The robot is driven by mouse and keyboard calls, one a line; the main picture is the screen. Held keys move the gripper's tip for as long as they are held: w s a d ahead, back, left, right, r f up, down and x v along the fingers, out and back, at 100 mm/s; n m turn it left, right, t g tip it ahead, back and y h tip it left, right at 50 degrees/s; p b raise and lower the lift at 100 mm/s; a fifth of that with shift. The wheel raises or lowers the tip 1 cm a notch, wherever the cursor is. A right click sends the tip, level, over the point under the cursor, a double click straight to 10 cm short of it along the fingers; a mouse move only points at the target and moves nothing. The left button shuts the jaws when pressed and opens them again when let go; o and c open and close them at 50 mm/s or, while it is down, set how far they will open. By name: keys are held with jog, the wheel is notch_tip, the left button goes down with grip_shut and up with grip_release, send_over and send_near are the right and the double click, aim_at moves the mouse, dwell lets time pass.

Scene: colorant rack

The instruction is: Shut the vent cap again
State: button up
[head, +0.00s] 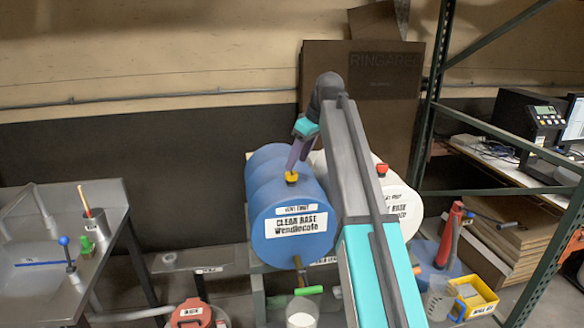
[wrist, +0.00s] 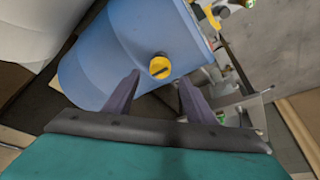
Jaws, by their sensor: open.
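The vent cap (head: 291,177) is a yellow knob on the upper front of the blue drum (head: 270,190), which lies on its side and is labelled "Clear Base". In the wrist view the yellow cap (wrist: 160,67) shows a dark slot across its face. My gripper (head: 291,171) is close to the cap in the head view. In the wrist view my gripper (wrist: 158,80) is open, its two fingers well apart. The cap appears between and just beyond the fingertips; I see no contact. Whether the cap is open or shut I cannot tell.
A white drum (head: 404,205) with a red cap (head: 382,170) lies right of the blue drum, partly behind my arm. A green-handled tap (head: 308,291) stands above a white-filled beaker (head: 301,320). A sink bench (head: 105,190) is at left, a green rack post (head: 428,100) at right.

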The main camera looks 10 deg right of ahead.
aim_at(293, 174)
jog(key=shift+p+x, duration=0.55)
jog(key=shift+x, duration=1.9)
jog(key=shift+a, duration=0.1)
jog(key=c, duration=1)
